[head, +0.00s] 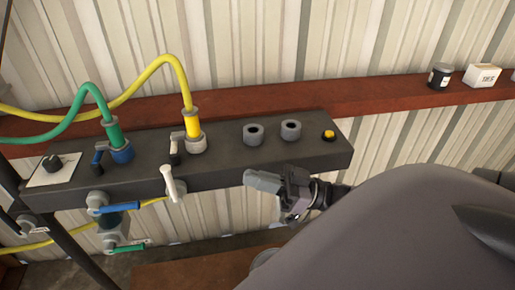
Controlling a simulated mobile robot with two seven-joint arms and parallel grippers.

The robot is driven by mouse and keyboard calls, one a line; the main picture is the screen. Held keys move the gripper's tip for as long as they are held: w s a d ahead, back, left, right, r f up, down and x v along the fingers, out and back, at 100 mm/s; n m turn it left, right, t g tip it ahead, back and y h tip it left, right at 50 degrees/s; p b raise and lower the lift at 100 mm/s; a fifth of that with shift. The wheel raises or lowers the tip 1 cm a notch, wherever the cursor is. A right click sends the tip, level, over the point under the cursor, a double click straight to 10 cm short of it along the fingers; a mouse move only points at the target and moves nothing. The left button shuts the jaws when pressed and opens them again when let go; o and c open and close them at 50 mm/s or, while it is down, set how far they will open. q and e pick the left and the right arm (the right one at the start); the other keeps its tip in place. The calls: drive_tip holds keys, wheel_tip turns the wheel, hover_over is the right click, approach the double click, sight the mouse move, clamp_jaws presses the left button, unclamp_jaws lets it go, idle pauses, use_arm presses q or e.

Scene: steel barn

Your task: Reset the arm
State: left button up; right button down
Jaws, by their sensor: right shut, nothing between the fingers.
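My right gripper (252,179) is shut and empty. It is in front of the lower front edge of a dark panel bar (225,165), and its fingers point left. I cannot tell whether they touch the bar. My right arm (385,225) comes in from the lower right and fills much of that corner. A white lever (172,184) on the bar's front face stands left of the fingertips, with a clear gap between. My left gripper is not in view.
On the bar, a green hose (113,135) and a yellow hose (192,127) are plugged in. Right of them are two empty grey sockets (253,134) (291,130) and a yellow button (328,135). A dark jar (440,76) and white box (482,76) stand on the red beam (395,95).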

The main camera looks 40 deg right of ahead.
idle(0.4)
drive_tip(key=s+a+f+m+g+h, duration=0.1)
drive_tip(key=s+a+f+m+h, duration=0.1)
drive_tip(key=f, duration=0.5)
drive_tip(key=s+a+f+m+g+h, duration=0.2)
drive_tip(key=s+a+f+h, duration=0.1)
drive_tip(key=f+h, duration=0.4)
drive_tip(key=s+a+f+m+g+h, duration=0.1)
drive_tip(key=a+f+h, duration=0.3)
drive_tip(key=f, duration=0.5)
drive_tip(key=shift+s+a+f+m+g+h, duration=0.25)
drive_tip(key=shift+s+m+h, duration=0.2)
drive_tip(key=shift+s, duration=0.25)
drive_tip(key=shift+s+d, duration=0.1)
drive_tip(key=shift+d, duration=0.1)
